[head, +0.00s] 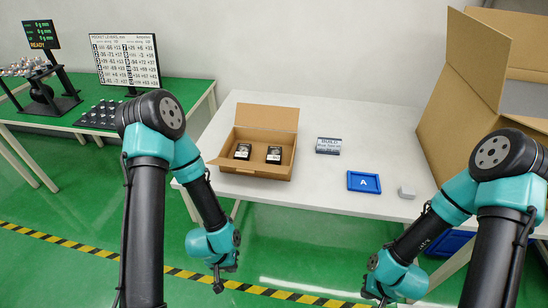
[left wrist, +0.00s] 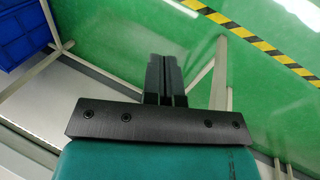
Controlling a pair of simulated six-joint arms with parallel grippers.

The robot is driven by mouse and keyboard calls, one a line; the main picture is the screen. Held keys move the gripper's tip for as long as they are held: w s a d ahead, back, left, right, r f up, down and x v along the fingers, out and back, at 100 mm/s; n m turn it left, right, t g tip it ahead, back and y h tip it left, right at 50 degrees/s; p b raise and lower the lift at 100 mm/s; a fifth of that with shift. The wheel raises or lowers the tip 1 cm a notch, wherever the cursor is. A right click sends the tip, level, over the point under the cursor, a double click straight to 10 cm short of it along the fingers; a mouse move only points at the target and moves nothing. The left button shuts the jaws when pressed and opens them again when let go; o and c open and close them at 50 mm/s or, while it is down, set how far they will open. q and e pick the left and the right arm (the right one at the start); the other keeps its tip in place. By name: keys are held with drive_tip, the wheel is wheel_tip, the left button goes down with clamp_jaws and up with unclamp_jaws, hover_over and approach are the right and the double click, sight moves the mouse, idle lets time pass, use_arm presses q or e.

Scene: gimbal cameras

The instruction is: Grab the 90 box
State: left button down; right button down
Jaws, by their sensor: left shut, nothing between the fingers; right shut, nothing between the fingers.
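An open cardboard box (head: 250,175) stands on the white table with two black boxes in it, a left one (head: 243,151) and a right one (head: 274,154). Both have white labels too small to read, so I cannot tell which is the 90 box. My left gripper (head: 218,284) hangs low in front of the table, below and apart from the cardboard box. It is shut and empty, and its closed fingers show in the left wrist view (left wrist: 165,75). My right gripper (head: 382,300) is at the bottom edge, shut and empty, partly hidden.
A large open carton (head: 455,120) stands at right. A green bench (head: 185,92) with displays is at left.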

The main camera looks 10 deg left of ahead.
use_arm(q)
unclamp_jaws()
idle(0.8)
